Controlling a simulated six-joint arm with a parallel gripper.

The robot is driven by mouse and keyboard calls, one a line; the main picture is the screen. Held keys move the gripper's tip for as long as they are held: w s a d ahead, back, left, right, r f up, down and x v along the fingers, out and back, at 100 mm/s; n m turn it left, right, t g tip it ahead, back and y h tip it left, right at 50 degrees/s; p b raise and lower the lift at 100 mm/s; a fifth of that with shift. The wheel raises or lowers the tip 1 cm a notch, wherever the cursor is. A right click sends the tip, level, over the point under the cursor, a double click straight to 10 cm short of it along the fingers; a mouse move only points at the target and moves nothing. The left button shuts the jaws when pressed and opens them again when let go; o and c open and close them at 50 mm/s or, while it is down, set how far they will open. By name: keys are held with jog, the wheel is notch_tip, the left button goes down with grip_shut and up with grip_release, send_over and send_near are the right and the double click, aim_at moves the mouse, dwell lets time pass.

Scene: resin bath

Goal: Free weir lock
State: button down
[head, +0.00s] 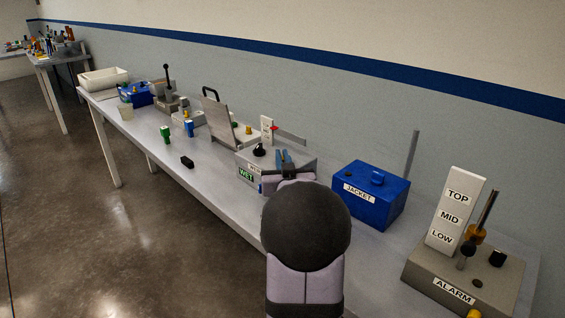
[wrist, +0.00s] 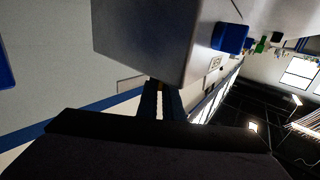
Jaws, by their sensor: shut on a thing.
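A grey box (head: 298,159) with a green WET label (head: 246,174) stands mid-bench, with a black knob (head: 259,150) on top. My gripper (head: 285,160) is at this box's right part, its dark blue fingers close together. In the wrist view my gripper (wrist: 160,92) is at the lower edge of a large grey body (wrist: 150,45), with a small yellowish part (wrist: 160,86) between the fingers. It is shut on that part, most of which the fingers hide. I cannot tell for sure which part is the weir lock.
A blue JACKET box (head: 371,198) stands right of my gripper, and a grey ALARM unit (head: 460,275) with a white TOP/MID/LOW panel (head: 455,210) further right. A tilted grey plate (head: 222,122) stands left. A small black block (head: 187,162) lies near the front edge.

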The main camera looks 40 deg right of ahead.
jog(key=shift+r, duration=0.1)
dwell(0.3)
jog(key=c, duration=1.9)
grip_release()
jog(key=shift+r+p, duration=0.4)
jog(key=shift+r, duration=4.6)
